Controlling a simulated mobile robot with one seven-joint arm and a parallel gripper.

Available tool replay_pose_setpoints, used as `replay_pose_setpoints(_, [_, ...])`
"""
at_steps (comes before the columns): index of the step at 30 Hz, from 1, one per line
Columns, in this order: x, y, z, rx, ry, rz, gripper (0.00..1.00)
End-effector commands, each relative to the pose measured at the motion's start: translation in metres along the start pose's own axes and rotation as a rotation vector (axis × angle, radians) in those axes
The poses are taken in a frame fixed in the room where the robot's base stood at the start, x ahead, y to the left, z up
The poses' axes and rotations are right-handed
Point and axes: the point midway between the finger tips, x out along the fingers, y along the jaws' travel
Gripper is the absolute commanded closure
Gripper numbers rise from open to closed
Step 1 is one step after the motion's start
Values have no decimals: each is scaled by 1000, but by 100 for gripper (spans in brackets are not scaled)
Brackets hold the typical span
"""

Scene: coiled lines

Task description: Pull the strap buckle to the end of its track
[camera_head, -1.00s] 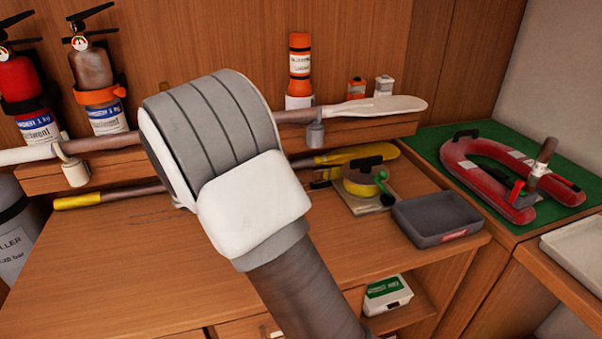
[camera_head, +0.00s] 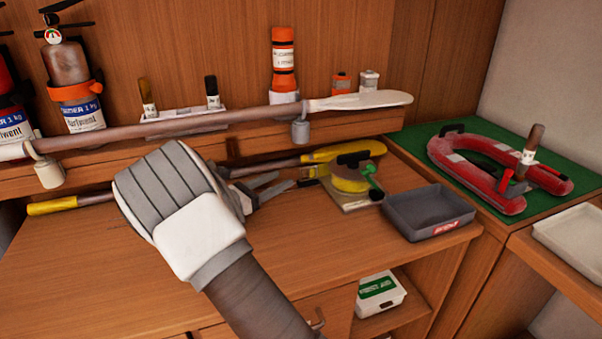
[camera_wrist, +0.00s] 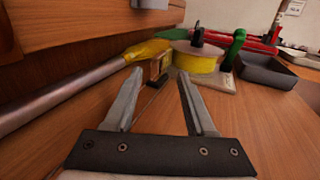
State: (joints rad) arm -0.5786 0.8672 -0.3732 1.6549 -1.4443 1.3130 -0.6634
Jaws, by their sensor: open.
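A small dark block with a yellowish edge (camera_head: 311,174), probably the strap buckle, sits on the wooden counter just left of a yellow round reel (camera_head: 350,179). In the wrist view the block (camera_wrist: 157,74) stands beyond and between my fingertips, with a thin dark line on the wood running from it toward me. The reel (camera_wrist: 194,60) is behind it, with a black knob on top and a green handle (camera_wrist: 236,45) beside it. My gripper (camera_head: 286,181) is open and empty, pointing at the block from the left, with a gap left. Whether a strap joins block and reel is unclear.
A yellow-bladed paddle (camera_head: 75,203) lies along the counter's back, close left of my fingers. Above it an oar (camera_head: 180,130) rests on hooks (camera_head: 300,131). A grey tray (camera_head: 428,212) stands right of the reel. The counter's front left is clear.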

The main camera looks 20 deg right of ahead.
Motion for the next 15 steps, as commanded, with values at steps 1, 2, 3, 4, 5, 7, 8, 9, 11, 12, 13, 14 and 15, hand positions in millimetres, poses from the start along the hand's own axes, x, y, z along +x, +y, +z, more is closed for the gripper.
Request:
replay_pose_setpoints(1, [12,-1,-2,1,0,-4,44])
replay_pose_setpoints(2, [19,-1,-2,2,0,-4,44])
replay_pose_setpoints(3, [27,0,-2,2,0,-3,44])
replay_pose_setpoints(4, [34,-1,-2,2,0,-3,44])
replay_pose_setpoints(5, [40,-1,-2,2,0,-4,44])
replay_pose_setpoints(7, [53,-1,-1,2,0,-3,44])
replay_pose_setpoints(8, [58,-1,-1,1,-1,-3,44])
replay_pose_setpoints(9, [63,0,-1,2,0,-2,44])
replay_pose_setpoints(11, [71,0,-1,2,1,-2,44])
replay_pose_setpoints(12, [75,0,-1,2,0,-2,44])
replay_pose_setpoints(13, [78,0,-1,2,0,-1,44])
replay_pose_setpoints(14, [80,0,0,2,0,0,44])
replay_pose_setpoints(15, [82,0,0,2,0,0,44])
